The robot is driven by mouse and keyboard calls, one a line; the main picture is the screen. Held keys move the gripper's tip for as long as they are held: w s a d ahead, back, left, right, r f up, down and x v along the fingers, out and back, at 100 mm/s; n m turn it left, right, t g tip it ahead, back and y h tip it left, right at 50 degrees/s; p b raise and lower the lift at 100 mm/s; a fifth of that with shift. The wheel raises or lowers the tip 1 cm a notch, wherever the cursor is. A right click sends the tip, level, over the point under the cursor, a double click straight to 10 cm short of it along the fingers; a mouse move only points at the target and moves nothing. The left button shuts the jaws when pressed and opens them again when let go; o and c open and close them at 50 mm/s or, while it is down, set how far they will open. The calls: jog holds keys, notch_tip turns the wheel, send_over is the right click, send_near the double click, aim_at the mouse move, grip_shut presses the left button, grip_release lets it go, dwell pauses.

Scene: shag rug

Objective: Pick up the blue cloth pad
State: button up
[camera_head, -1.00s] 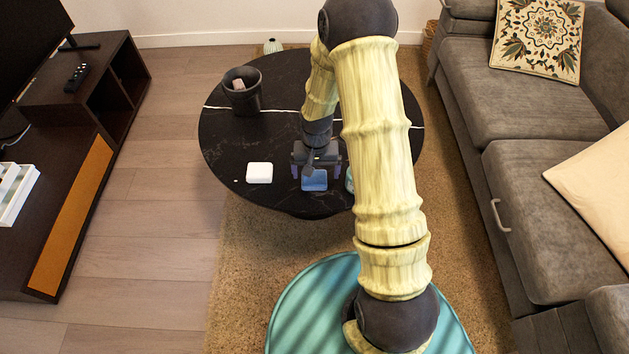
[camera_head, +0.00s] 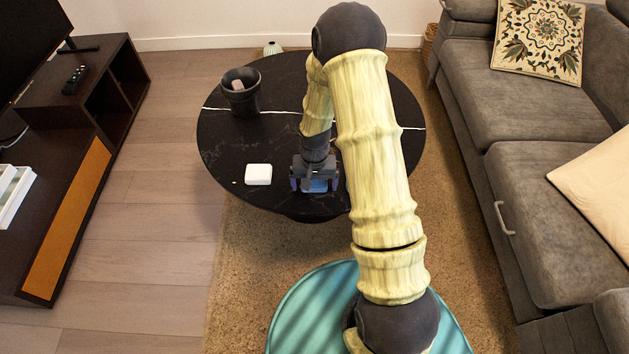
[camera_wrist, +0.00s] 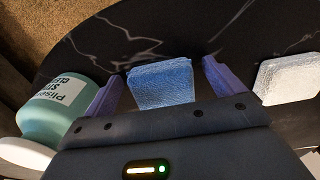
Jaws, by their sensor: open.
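The blue cloth pad (camera_wrist: 163,84) lies on the black round table (camera_head: 228,150) near its front edge. In the head view the pad (camera_head: 319,186) is partly hidden by my gripper (camera_head: 315,184). In the wrist view my gripper (camera_wrist: 163,82) is open, with one purple finger on each side of the pad. Gaps show between the pad and both fingers. The near part of the pad is hidden behind the gripper body.
A white block (camera_head: 258,174) lies on the table left of the pad. A teal labelled bottle (camera_wrist: 58,108) is close outside one finger. A dark cup (camera_head: 241,92) stands at the table's back left. A grey sofa (camera_head: 540,190) is at right.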

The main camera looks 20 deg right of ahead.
jog(key=c, duration=1.1)
jog(key=shift+o, duration=0.2)
notch_tip(320, 180, up, 10)
jog(key=p, duration=0.3)
